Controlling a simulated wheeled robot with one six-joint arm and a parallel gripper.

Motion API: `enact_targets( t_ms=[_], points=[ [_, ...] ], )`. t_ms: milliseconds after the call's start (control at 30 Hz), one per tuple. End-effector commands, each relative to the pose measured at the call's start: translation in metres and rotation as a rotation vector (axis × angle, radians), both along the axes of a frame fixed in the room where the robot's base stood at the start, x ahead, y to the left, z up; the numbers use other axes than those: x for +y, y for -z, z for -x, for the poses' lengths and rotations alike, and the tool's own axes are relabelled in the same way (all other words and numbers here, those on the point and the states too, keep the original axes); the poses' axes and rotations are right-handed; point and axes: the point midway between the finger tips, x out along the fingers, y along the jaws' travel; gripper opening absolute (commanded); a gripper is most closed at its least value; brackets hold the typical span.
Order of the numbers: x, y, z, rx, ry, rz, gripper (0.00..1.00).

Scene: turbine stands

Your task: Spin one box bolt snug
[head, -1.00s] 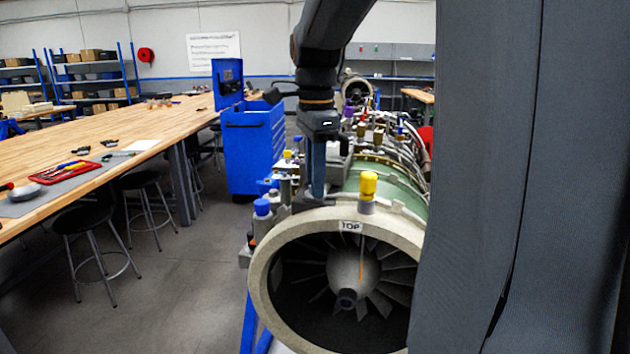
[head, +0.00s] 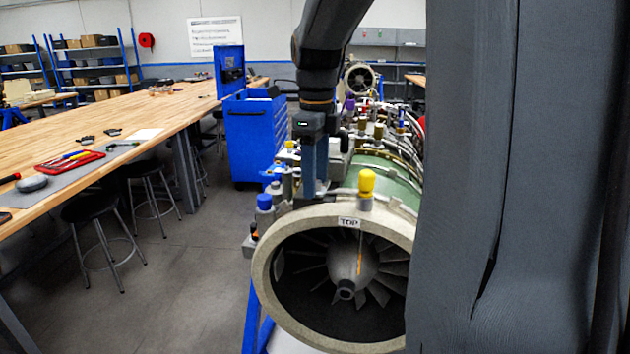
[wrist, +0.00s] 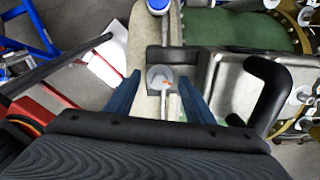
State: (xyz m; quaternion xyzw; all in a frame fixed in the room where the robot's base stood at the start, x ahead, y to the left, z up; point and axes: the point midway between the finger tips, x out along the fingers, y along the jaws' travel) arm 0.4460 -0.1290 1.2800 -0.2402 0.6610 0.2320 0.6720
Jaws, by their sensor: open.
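The turbine engine (head: 385,178) lies on its stand, its round inlet facing me under a TOP label. In the head view my gripper (head: 314,190) points straight down just behind the inlet rim, and the bolt is hidden there.
A yellow cap (head: 366,182) stands on top of the inlet rim, and a blue cap (head: 264,202) at its left. A blue tool cart (head: 255,140) stands behind. A long wooden bench (head: 150,118) with stools runs along the left. Open floor lies between bench and engine.

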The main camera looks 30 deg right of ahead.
Motion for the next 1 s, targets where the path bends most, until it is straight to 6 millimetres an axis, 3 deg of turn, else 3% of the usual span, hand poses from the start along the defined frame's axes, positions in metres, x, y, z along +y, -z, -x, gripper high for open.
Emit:
enact_targets(
  t_ms=[267,1000],
  points=[
    [0.0,-0.002,0.0,0.0,0.0,0.0,0.48],
    [0.0,-0.049,0.001,0.0,-0.001,0.0,0.48]
  ],
)
